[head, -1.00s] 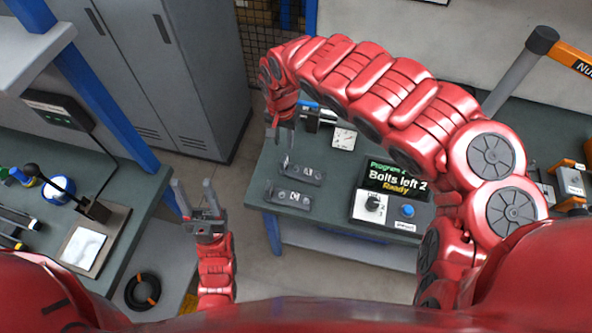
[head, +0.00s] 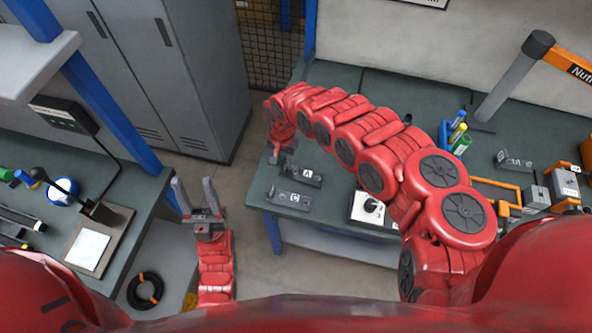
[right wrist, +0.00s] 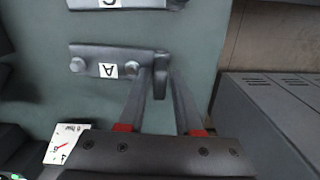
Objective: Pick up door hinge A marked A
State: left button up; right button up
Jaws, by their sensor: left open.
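Door hinge A (head: 303,175) is a dark grey hinge with a white A label, lying on the green bench in the head view. In the right wrist view hinge A (right wrist: 90,63) lies flat, with its upright knuckle end between my right fingertips. My right gripper (right wrist: 160,78) is open around that end, with a small gap visible; contact cannot be told. In the head view the right gripper (head: 279,155) is small and partly hidden by its arm. My left gripper (head: 196,190) is open and empty, pointing up beside the left bench.
A similar hinge C (head: 288,199) lies just in front of hinge A. Grey lockers (head: 180,70) stand behind the floor gap.

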jog(key=shift+f, duration=0.2)
grip_shut()
dwell(1.3)
